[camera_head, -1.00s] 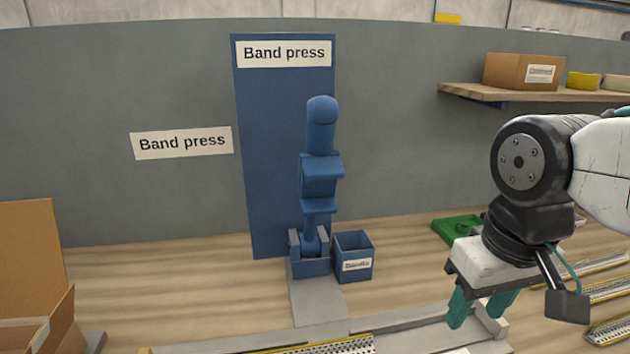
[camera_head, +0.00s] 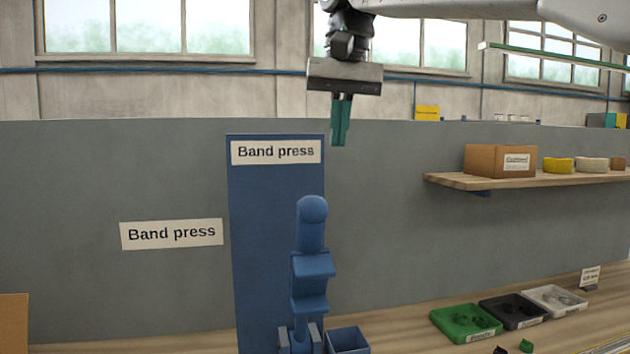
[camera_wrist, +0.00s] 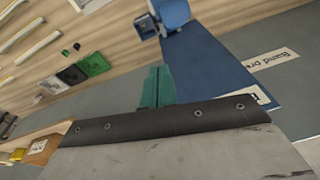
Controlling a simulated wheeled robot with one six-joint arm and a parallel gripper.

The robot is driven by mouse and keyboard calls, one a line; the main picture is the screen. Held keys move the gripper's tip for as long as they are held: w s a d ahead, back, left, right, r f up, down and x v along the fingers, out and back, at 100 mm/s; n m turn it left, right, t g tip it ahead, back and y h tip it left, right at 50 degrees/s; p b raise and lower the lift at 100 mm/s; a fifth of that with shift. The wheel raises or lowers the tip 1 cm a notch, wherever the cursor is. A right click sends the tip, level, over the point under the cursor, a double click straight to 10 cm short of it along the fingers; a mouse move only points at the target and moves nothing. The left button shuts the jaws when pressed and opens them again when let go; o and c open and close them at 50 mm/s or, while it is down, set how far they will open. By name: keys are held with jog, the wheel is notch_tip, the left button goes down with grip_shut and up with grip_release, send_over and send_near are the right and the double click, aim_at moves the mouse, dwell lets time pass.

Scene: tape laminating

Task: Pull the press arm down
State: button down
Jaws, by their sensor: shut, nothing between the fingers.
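The blue press arm (camera_head: 311,255) stands upright in front of the blue back plate (camera_head: 262,235) labelled "Band press". Its rounded top is the highest part. My gripper (camera_head: 339,143) points down with its green fingers shut and empty. In the head view it appears above and slightly right of the press arm's top, apart from it. In the wrist view the shut green fingers (camera_wrist: 158,72) point toward the press, and part of the blue press arm (camera_wrist: 172,12) shows at the top edge, cut off.
A small blue bin (camera_head: 347,341) stands right of the press base. A shelf (camera_head: 520,181) with a cardboard box (camera_head: 499,161) and tape rolls is at the right. Green (camera_head: 465,322), black and white trays lie on the bench at the right. Space around my gripper looks clear.

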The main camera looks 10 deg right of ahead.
jog(key=w+a+r, duration=0.2)
jog(key=r, duration=0.1)
jog(key=shift+w+a, duration=0.2)
jog(key=shift+w, duration=0.1)
jog(key=shift+s+a+f, duration=0.2)
jog(key=shift+s+f, duration=0.1)
jog(key=shift+f, duration=1.6)
jog(key=shift+s+a+f, duration=0.2)
jog(key=shift+s+f, duration=0.1)
jog(key=shift+f, duration=1.6)
jog(key=shift+s+a+f, duration=0.2)
jog(key=shift+s+f, duration=0.1)
jog(key=shift+f, duration=1.6)
